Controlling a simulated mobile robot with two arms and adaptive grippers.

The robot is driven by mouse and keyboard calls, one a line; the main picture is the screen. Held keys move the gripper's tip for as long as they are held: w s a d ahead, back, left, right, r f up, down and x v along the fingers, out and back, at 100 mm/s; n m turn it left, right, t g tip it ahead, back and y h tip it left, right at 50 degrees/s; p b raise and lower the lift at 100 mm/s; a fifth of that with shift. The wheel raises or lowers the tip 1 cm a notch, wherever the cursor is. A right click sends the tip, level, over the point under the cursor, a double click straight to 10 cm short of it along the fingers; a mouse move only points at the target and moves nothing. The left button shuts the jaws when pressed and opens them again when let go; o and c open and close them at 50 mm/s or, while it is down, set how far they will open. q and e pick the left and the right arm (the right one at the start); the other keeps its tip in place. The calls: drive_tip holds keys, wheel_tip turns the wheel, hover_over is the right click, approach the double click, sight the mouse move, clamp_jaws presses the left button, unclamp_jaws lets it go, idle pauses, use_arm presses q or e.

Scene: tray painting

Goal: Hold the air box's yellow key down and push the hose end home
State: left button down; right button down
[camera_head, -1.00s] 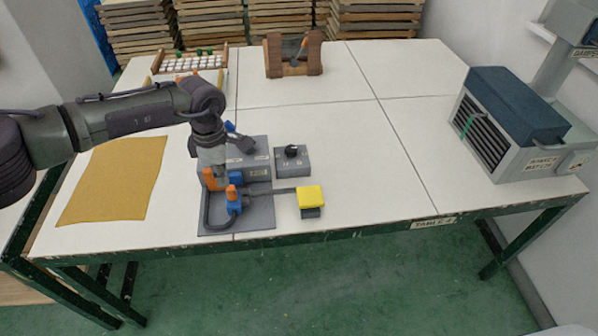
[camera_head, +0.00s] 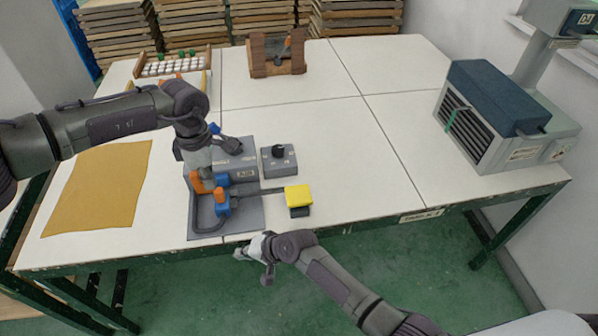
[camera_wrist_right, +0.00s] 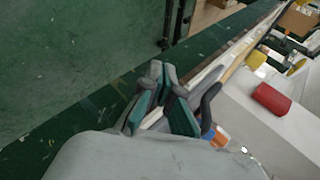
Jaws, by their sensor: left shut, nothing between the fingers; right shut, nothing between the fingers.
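The grey air box (camera_head: 236,147) stands on a grey base plate (camera_head: 243,224) near the table's front edge. Its yellow key (camera_head: 298,194) sits at the end of a grey bar to the right. A blue and orange fitting (camera_head: 223,204) and a dark hose (camera_head: 197,214) are at the plate's front left. My left gripper (camera_head: 203,182) is shut, pointing down beside the orange and blue parts; its tips are partly hidden, and contact cannot be told. My right gripper (camera_head: 243,254) is shut and empty at the table's front edge, left of and below the yellow key. Its fingers (camera_wrist_right: 158,92) show in the wrist view.
A small grey box with a black knob (camera_head: 279,158) stands right of the air box. An ochre cloth (camera_head: 98,187) lies at the left. A rack of white pieces (camera_head: 176,68) and a brown stand (camera_head: 278,55) are behind. A large dryer-like machine (camera_head: 500,120) is at the right.

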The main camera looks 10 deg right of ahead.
drive_tip(key=shift+y, duration=0.6)
drive_tip(key=a+r, duration=0.2)
drive_tip(key=r, duration=0.1)
drive_tip(key=w+a+r, duration=0.1)
drive_tip(key=r, duration=0.1)
drive_tip(key=shift+a+r, duration=0.1)
drive_tip(key=shift+r, duration=0.15)
wheel_tip(320, 180, up, 13)
drive_tip(key=n+g+h, duration=0.1)
drive_tip(key=n+h, duration=0.3)
drive_tip(key=h, duration=0.6)
hover_over(299, 198)
drive_tip(key=shift+w, duration=0.2)
drive_tip(key=shift+f, duration=0.1)
drive_tip(key=shift+f+b, duration=0.65)
drive_tip(key=shift+f, duration=2.05)
drive_tip(key=shift+f+b, duration=0.75)
drive_tip(key=shift+f, duration=1.5)
use_arm(q)
drive_tip(key=shift+f, duration=6.25)
use_arm(e)
drive_tip(key=shift+s, duration=0.1)
